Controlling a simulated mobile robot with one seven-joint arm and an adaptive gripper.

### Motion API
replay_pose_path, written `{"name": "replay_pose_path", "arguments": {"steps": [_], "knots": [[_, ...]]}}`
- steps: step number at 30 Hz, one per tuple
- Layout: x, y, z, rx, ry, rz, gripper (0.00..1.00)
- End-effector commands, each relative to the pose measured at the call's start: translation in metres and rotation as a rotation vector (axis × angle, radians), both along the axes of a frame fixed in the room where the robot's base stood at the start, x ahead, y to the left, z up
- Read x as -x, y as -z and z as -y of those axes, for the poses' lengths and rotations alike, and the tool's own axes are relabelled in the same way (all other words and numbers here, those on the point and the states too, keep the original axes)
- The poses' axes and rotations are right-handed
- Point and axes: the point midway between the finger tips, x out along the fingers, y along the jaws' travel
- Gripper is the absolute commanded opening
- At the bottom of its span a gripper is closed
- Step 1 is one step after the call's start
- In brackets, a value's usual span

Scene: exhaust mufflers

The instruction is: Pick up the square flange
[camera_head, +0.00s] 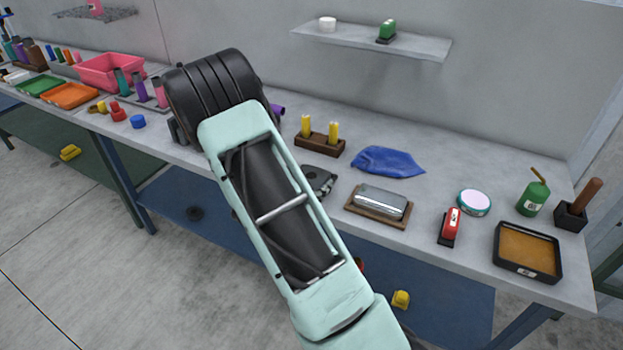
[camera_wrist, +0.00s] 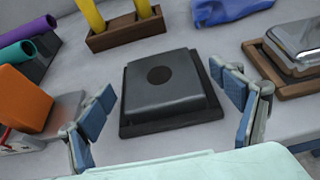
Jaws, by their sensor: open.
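The square flange (camera_wrist: 163,82) appears to be the dark grey square block with a darker round mark in its top. It sits in a black square base (camera_wrist: 172,126) on the bench, in the middle of the wrist view. My gripper (camera_wrist: 161,88) is open, with one blue-padded finger on the left of the block and one on the right. Both fingers look apart from it, and nothing is held. In the head view, my arm covers most of this spot; only part of a dark square thing (camera_head: 318,172) shows beside it.
A wooden holder with two yellow cylinders (camera_head: 319,144) stands behind. A blue cloth (camera_head: 388,162) lies behind right. A shiny muffler (camera_head: 380,203) on a wooden tray is close on the right. An orange block (camera_wrist: 24,98) is left in the wrist view.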

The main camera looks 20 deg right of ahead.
Motion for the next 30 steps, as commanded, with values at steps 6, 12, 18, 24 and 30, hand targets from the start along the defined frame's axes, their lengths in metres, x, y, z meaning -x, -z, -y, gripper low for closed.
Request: {"name": "replay_pose_path", "arguments": {"steps": [6, 12, 18, 24, 30], "knots": [[-0.0051, 0.0041, 0.0066, -0.002, 0.0, -0.001, 0.85], [-0.005, 0.0039, 0.0063, -0.001, 0.0, -0.001, 0.77], [-0.005, 0.0038, 0.0061, -0.001, -0.001, 0.0, 0.55], [-0.0049, 0.0037, 0.006, -0.001, 0.0, -0.001, 0.33], [-0.0058, 0.0016, 0.0066, 0.001, 0.0, 0.004, 0.19]]}}
